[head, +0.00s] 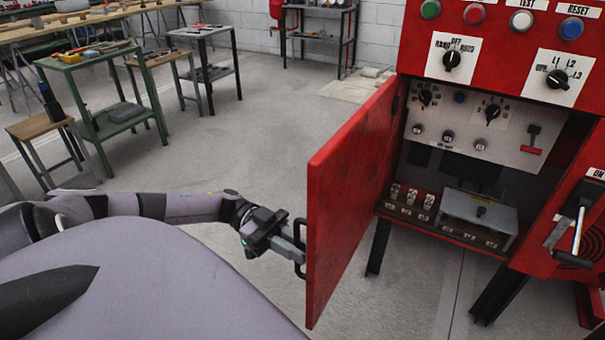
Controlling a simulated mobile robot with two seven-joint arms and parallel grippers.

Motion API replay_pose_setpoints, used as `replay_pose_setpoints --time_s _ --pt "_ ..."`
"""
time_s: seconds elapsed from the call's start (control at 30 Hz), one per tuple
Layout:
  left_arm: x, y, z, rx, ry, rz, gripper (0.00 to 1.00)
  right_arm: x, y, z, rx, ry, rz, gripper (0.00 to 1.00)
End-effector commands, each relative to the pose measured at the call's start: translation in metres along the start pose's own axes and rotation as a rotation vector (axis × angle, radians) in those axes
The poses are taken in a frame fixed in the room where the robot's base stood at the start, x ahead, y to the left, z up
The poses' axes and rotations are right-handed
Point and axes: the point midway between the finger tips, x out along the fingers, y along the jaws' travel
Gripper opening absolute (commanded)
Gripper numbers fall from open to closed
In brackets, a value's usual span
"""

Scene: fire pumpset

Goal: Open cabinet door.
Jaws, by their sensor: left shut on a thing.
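The red cabinet (490,60) stands at the right with a control panel on its upper front. Its red door (345,195) is swung wide open toward me, hinged on the left side of the opening. A dark handle (302,229) is on the door's outer face, near its free edge. My left gripper (298,244) is shut on this handle. Inside the cabinet, a white panel (475,130) with knobs and a grey box (478,218) are exposed. My right gripper is not in view.
A green table (95,120) and small work tables (205,32) stand at the left and back. A lever (580,205) sticks out from the cabinet's right front. The grey floor (250,140) between the tables and the door is clear.

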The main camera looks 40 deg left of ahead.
Motion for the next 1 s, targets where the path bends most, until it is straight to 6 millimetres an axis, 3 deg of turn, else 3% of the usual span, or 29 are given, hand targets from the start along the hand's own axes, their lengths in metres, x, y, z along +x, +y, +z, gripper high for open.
replay_pose_setpoints --time_s 0.3,0.83,0.87,1.0 --pt "-0.0107 -0.0006 0.0034 -0.005 -0.006 0.002 0.0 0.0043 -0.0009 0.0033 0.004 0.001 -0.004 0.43" --pt "-0.0126 -0.0012 0.0029 -0.005 -0.006 0.0 0.0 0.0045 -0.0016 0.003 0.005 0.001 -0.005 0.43" --pt "-0.0126 -0.0012 0.0029 -0.005 -0.006 0.001 0.27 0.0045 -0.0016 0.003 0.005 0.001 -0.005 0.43" --pt "-0.0125 -0.0017 0.0021 -0.004 -0.005 0.0 0.31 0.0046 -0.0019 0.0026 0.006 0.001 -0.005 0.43"
